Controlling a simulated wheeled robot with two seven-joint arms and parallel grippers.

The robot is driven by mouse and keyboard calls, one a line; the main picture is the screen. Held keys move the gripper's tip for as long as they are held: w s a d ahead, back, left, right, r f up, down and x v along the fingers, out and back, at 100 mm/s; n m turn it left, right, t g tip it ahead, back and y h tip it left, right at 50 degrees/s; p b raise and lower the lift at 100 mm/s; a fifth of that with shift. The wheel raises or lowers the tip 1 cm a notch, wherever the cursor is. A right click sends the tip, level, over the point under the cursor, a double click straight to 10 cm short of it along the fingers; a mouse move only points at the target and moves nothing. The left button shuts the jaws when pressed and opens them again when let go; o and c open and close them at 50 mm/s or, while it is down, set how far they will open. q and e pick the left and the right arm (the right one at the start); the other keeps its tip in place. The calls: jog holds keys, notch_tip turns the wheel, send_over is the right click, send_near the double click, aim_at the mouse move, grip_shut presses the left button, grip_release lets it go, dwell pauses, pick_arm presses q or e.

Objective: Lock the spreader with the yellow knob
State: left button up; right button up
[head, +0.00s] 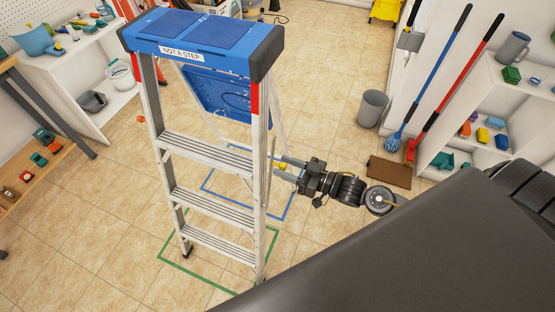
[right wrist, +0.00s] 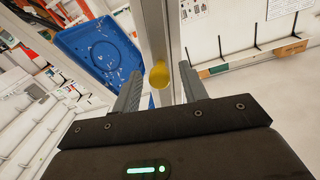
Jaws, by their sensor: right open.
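A stepladder with a blue top cap (head: 200,35) stands open on the tiled floor. The yellow knob (head: 282,166) is by the right side of the ladder, just behind the red-and-grey front rail (head: 258,150). In the right wrist view the yellow knob (right wrist: 160,75) shows against a grey metal rail (right wrist: 157,28). My right gripper (head: 281,168) is open, its two fingers on either side of the knob in the picture. I cannot tell whether they touch it. The spreader bars are hard to make out in both views. My left gripper is not in view.
A blue tray (head: 218,98) hangs behind the ladder's upper steps; it also shows in the right wrist view (right wrist: 95,52). Blue and green outlines mark the floor. A grey bin (head: 372,108), brown box (head: 389,172), mop and shelves stand to the right.

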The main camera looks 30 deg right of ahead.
aim_at(278, 164)
jog(key=shift+x, duration=1.65)
